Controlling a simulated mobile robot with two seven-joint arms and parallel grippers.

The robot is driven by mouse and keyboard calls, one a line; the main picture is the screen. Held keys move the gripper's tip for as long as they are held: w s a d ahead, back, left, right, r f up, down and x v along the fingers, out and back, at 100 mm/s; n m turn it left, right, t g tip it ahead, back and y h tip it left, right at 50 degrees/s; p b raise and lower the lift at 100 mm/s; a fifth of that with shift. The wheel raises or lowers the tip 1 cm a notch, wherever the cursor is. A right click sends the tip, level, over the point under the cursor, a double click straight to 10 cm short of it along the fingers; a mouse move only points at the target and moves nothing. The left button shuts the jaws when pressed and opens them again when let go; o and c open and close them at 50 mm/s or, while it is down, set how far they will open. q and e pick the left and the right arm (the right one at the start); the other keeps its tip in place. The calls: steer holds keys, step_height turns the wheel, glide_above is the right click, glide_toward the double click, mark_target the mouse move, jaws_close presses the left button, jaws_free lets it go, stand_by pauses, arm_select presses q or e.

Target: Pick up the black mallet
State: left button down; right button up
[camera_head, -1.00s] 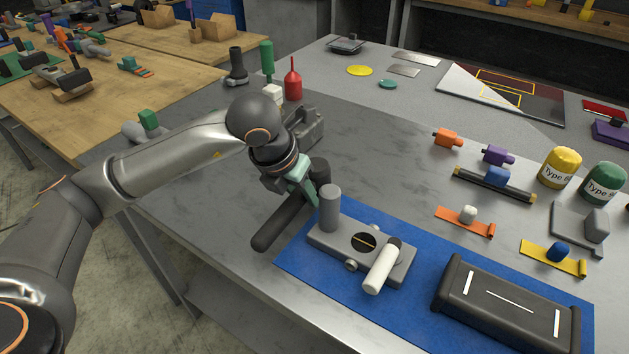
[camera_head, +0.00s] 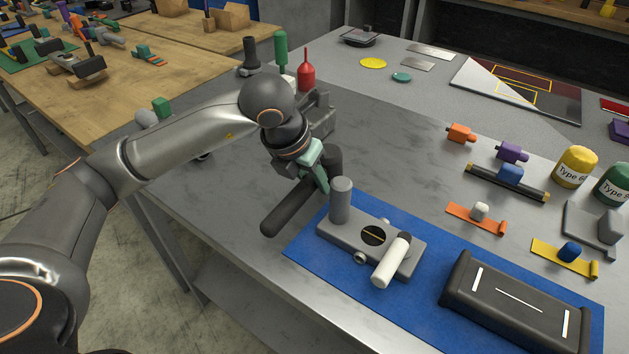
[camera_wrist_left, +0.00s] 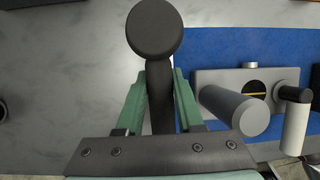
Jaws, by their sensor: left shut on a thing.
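The black mallet (camera_head: 289,208) is at the left of the blue mat in the head view, its handle slanting down to the left. My left gripper (camera_head: 319,178) has pale green fingers and is shut on the mallet's handle. The left wrist view shows the mallet's round head (camera_wrist_left: 154,29) in front, and the handle (camera_wrist_left: 159,95) between the fingers of my left gripper (camera_wrist_left: 160,85). I cannot tell whether the mallet touches the table. My right gripper is not in view.
A grey block with an upright post (camera_head: 341,201) and a white cylinder (camera_head: 391,262) stands close right of the mallet on the blue mat (camera_head: 304,246). Bare metal table (camera_head: 400,160) lies to the right.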

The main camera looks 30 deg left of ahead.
mark_target(289, 191)
arm_select(q)
steer(key=v, duration=0.3)
steer(key=s+v, duration=0.1)
steer(key=v, duration=0.6)
steer(key=shift+s+a+f, duration=0.2)
steer(key=shift+a+f, duration=0.15)
steer(key=shift+a, duration=0.05)
steer(key=s+a+r, duration=0.2)
steer(key=s+r, duration=0.1)
steer(key=s, duration=0.5)
steer(key=shift+a+r+b, duration=0.2)
steer(key=shift+a+b, duration=0.15)
steer(key=shift+s, duration=0.1)
steer(key=c, duration=1.1)
jaws_free()
steer(key=shift+c, duration=0.2)
jaws_close()
